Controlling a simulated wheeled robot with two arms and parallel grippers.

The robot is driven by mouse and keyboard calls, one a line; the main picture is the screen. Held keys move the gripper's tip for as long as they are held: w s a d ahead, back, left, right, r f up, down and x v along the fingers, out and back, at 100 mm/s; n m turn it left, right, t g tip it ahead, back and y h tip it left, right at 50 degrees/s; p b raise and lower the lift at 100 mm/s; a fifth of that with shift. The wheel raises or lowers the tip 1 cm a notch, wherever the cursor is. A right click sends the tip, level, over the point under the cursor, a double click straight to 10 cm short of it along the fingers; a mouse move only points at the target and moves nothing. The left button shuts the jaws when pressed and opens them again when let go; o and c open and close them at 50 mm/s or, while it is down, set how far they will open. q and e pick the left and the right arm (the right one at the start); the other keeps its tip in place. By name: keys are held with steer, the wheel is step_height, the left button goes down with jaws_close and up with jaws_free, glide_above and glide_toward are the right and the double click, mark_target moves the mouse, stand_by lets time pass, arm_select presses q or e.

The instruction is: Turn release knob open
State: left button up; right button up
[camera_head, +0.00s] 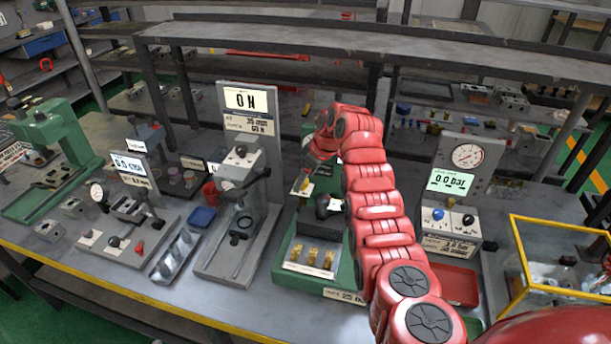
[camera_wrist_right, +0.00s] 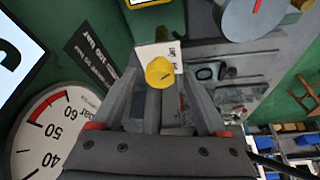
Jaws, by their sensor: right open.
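A yellow knob (camera_wrist_right: 160,72) shows in the right wrist view in front of a white label on a green body. I take it to be the release knob, but its lettering cannot be read. My right gripper (camera_wrist_right: 161,84) is open, with one grey finger on each side of the knob; I cannot tell whether either finger touches it. In the head view my right gripper (camera_head: 312,168) hangs over the green test stand (camera_head: 285,262), and my red arm hides much of that stand. My left gripper is not in view.
A round pressure gauge (camera_wrist_right: 50,130) is close to the left finger in the wrist view. Brass fittings (camera_head: 312,256) sit at the stand's front. A grey press (camera_head: 240,215) stands left of the stand, and a gauge panel (camera_head: 465,165) with blue and black knobs stands right of my arm.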

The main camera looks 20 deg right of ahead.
steer(key=shift+f, duration=0.15)
jaws_close()
